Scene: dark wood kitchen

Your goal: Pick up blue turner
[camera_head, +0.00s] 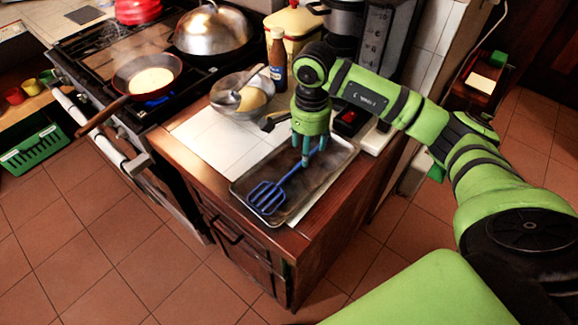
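The blue turner (267,196) has a slotted head and lies over a dark metal tray (248,178) on the counter corner. Its head points to the near left and its handle runs up toward the right. My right gripper (308,155), on the green arm coming in from the right, points down at the handle, with its teal fingers at or beside it. The fingers and handle overlap in similar colours, so I cannot tell whether the fingers are closed on it. My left gripper is not in view.
A metal bowl (232,110) with food and a brown bottle (277,62) stand behind the tray. A pan (125,80) and a domed lid (212,32) are on the stove at left. White tiles (218,140) left of the tray are clear.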

